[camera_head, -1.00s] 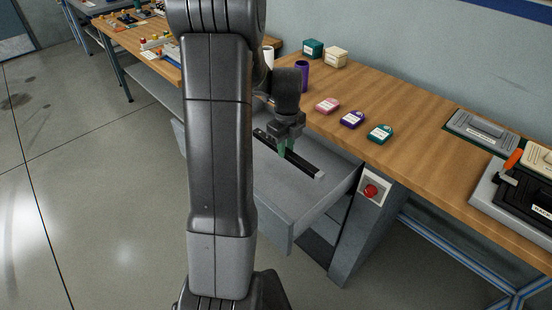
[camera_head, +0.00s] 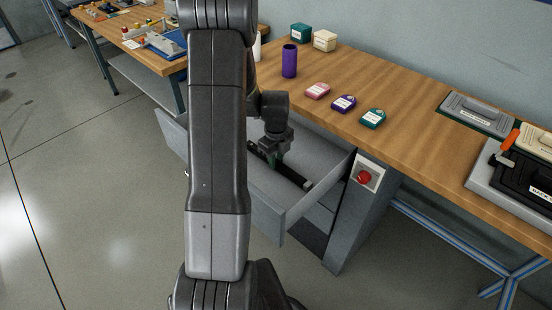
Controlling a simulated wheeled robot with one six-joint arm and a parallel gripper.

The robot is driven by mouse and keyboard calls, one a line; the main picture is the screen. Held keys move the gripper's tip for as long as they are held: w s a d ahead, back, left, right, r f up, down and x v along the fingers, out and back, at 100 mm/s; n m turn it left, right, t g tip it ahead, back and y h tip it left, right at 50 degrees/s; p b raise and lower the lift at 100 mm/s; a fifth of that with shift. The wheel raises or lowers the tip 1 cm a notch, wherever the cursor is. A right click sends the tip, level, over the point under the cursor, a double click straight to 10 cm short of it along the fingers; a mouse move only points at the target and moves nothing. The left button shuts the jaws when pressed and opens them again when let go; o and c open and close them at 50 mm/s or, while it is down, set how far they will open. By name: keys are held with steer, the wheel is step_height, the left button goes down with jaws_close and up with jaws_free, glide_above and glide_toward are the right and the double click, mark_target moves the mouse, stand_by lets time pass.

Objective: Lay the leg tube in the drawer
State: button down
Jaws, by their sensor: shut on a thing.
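The tube is over or inside the open grey drawer (camera_head: 297,208), slanting down to the right in the picture. I cannot tell whether it touches the drawer floor.
The wooden bench (camera_head: 420,151) stands behind the drawer. It bears a purple cup (camera_head: 289,61), small pink, purple and teal boxes, and a grey case (camera_head: 477,112). A red button (camera_head: 365,178) is right of the drawer. Open floor lies left.

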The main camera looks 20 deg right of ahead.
steer(key=shift+f, duration=0.2)
steer(key=c, duration=1.2)
jaws_free()
steer(key=shift+r, duration=0.1)
steer(key=shift+c, duration=0.2)
steer(key=shift+r, duration=0.1)
step_height(320, 180, up, 12)
steer(key=shift+p, duration=0.3)
